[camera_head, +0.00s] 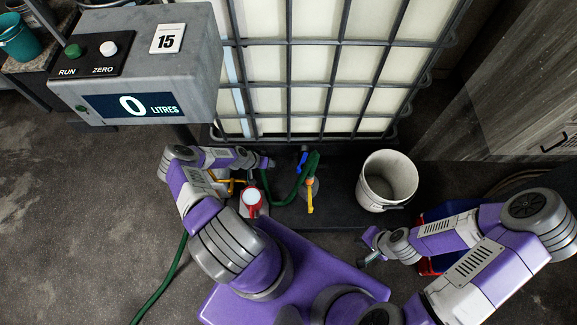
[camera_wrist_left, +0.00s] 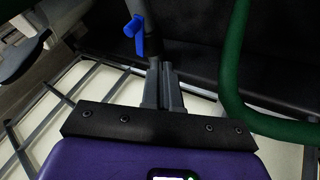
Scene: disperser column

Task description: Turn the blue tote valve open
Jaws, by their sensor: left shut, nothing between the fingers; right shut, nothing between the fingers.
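The white caged tote (camera_head: 310,62) stands at the back in the head view. A small blue valve handle (camera_head: 303,159) sits low at its front. In the left wrist view the blue handle (camera_wrist_left: 140,36) hangs on a grey fitting, just beyond and left of my fingertips. My left gripper (camera_head: 269,163) is shut and empty, left of the valve; its fingers (camera_wrist_left: 162,66) are together in the wrist view and look apart from the handle, though the exact gap is hard to judge. My right gripper (camera_head: 363,259) is shut and empty at the lower right, away from the valve.
A green hose (camera_head: 293,190) loops beside the valve, close right of my left fingers. A yellow handle (camera_head: 310,198), a red-and-white item (camera_head: 252,198) and a white bucket (camera_head: 388,181) stand in front. A control box (camera_head: 200,85) reading 0 litres is at upper left.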

